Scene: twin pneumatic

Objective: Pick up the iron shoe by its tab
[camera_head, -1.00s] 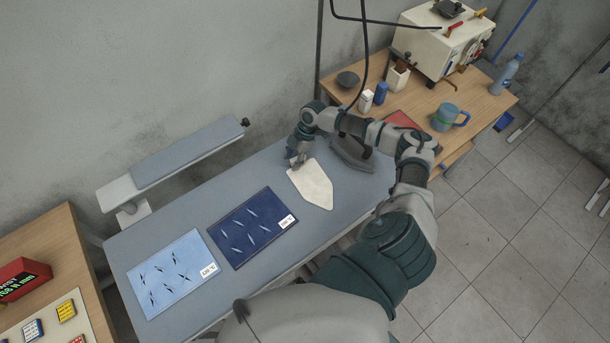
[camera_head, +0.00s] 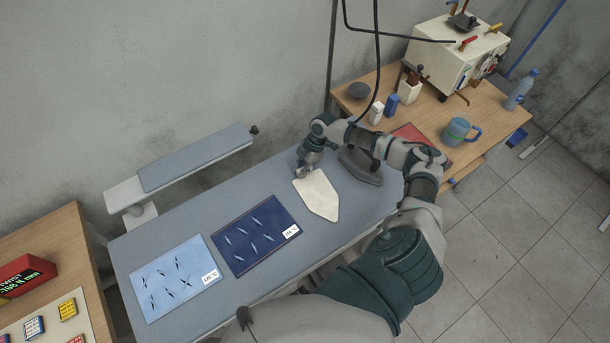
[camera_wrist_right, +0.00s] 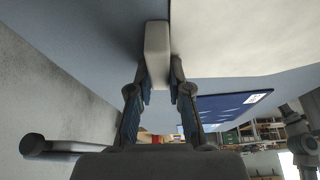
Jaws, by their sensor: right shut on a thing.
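The iron shoe (camera_head: 318,196) is a flat cream plate, rounded at its back and pointed toward the lower right. It lies on the grey ironing board beside the iron (camera_head: 361,163). My right gripper (camera_head: 305,172) is at the back end of the shoe in the head view. In the right wrist view my right gripper (camera_wrist_right: 159,85) is shut on the pale tab (camera_wrist_right: 157,52) of the shoe, one finger on each side. The shoe's pale plate (camera_wrist_right: 240,35) fills the upper right there. I cannot tell whether the shoe is clear of the board. My left gripper is not in view.
The grey ironing board (camera_head: 225,200) also carries a dark blue cloth (camera_head: 262,258) and a light blue cloth (camera_head: 152,308). A narrow sleeve board (camera_head: 197,158) stands behind it. A wooden table at right holds a mug (camera_head: 458,131) and a boiler (camera_head: 452,52).

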